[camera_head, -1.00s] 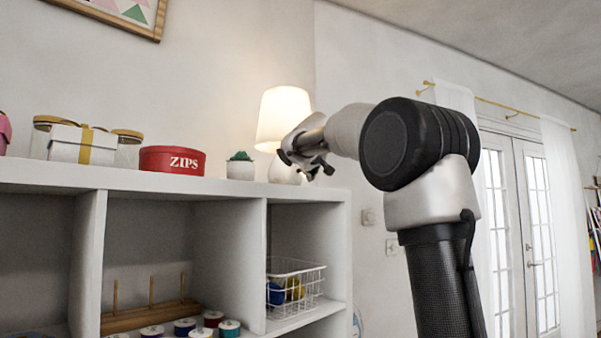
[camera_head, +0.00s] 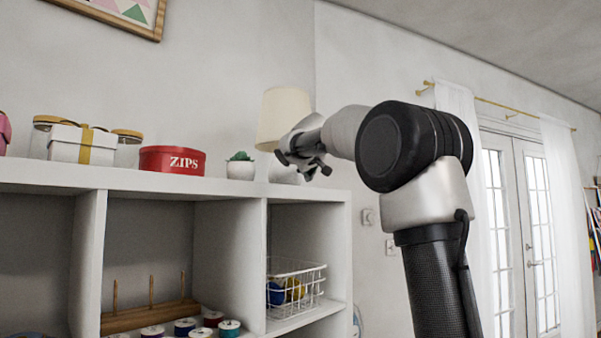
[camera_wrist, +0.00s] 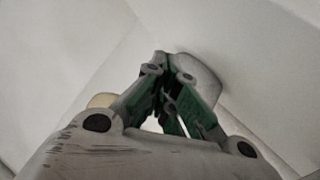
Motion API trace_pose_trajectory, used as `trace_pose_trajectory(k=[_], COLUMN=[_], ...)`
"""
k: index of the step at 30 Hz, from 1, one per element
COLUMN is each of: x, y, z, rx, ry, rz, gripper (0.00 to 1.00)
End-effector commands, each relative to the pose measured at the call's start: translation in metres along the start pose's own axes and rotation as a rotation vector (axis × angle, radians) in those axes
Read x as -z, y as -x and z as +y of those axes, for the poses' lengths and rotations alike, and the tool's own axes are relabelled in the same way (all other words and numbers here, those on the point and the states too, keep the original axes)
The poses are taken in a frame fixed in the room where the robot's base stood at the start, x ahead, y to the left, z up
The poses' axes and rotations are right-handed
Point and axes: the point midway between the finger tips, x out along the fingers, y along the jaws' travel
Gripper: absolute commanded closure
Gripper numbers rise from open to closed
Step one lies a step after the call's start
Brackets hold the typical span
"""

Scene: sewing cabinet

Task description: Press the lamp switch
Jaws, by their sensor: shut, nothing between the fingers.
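The lamp (camera_head: 285,108) stands at the right end of the cabinet top, with a cream shade and a rounded white base (camera_head: 284,173). It is unlit. My gripper (camera_head: 300,170) is in front of the lamp, just below the shade and over the base, partly hiding both. In the wrist view my gripper (camera_wrist: 170,78) is shut and empty, its fingertips close to a pale rounded shape (camera_wrist: 200,75) that looks like the lamp base. I cannot make out the switch, and I cannot tell whether the fingertips touch the base.
A small potted plant (camera_head: 240,167) stands just left of the lamp. Further left are a red ZIPS tin (camera_head: 172,160) and a white gift box (camera_head: 82,145). A wire basket (camera_head: 296,288) and several thread spools sit in the cabinet (camera_head: 230,185) below. The wall is close behind.

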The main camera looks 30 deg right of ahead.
Motion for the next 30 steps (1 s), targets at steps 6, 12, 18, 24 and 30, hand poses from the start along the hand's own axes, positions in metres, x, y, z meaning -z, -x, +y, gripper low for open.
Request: trace_pose_trajectory(k=[6,12,18,24,30], x=[-0.004,-0.004,-0.01,-0.021,-0.032], y=[0.006,0.006,0.015,0.03,0.044], z=[0.005,0.005,0.011,0.023,0.032], rx=[-0.001,-0.001,-0.001,-0.001,-0.001], ry=[-0.001,0.0,0.0,-0.001,-0.001], rz=[0.0,0.0,0.0,0.001,0.0], gripper=[1.0,1.0,1.0,1.0,1.0])
